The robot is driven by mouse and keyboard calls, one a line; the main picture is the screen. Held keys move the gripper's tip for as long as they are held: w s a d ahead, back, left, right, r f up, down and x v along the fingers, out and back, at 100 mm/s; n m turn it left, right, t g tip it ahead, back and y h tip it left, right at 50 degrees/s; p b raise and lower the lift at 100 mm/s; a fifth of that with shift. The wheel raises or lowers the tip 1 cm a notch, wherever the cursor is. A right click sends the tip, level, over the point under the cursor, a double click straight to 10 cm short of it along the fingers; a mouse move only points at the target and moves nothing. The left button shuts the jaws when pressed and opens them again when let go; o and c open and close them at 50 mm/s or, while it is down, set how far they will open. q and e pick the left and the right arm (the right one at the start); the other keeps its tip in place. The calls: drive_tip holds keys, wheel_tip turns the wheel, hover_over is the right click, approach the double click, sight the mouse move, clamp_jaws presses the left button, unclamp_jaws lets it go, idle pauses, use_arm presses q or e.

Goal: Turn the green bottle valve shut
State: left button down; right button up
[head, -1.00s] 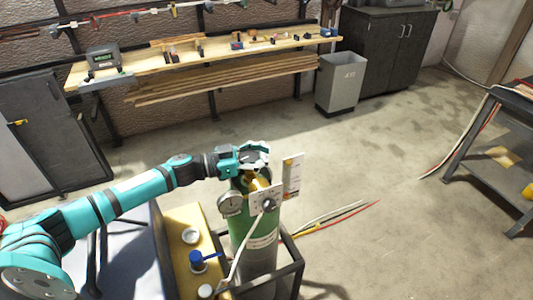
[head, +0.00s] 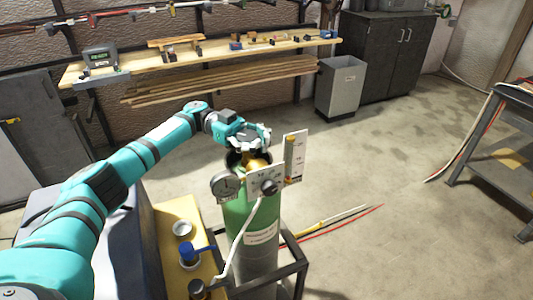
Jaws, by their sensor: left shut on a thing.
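The green bottle (head: 250,222) stands upright in a dark frame near the middle of the head view. A brass valve body (head: 256,163) shows at its top, with a round gauge (head: 224,185) on its left and a white plate with a black knob (head: 267,182) in front. My left gripper (head: 256,140) is above the bottle top, shut on what appears to be the valve's handwheel, which its fingers mostly hide. My right gripper is not in view.
A yellow-topped stand (head: 176,214) with a blue-handled item (head: 190,254) is left of the bottle. White, yellow and red hoses (head: 330,222) lie on the floor to the right. A grey bin (head: 341,87) stands near the back bench (head: 215,62). Open floor lies right of the bottle.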

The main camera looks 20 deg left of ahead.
use_arm(q)
drive_tip(key=shift+s+a+m+g+b, duration=0.15)
drive_tip(key=shift+m+g+b, duration=0.25)
drive_tip(key=shift+g, duration=0.15)
drive_tip(key=shift+s+a+m+g+b, duration=0.1)
drive_tip(key=shift+m+g+b, duration=0.25)
drive_tip(key=shift+g, duration=0.2)
drive_tip(key=shift+y, duration=0.3)
drive_tip(key=shift+a+r, duration=0.1)
drive_tip(key=shift+r, duration=0.05)
drive_tip(key=c, duration=1.7)
unclamp_jaws()
drive_tip(key=o, duration=0.5)
drive_tip(key=shift+a, duration=0.25)
drive_tip(key=shift+c, duration=0.2)
drive_tip(key=o, duration=0.4)
drive_tip(key=shift+c, duration=0.2)
drive_tip(key=shift+d+g, duration=0.2)
drive_tip(key=shift+g, duration=0.1)
wheel_tip(320, 180, up, 10)
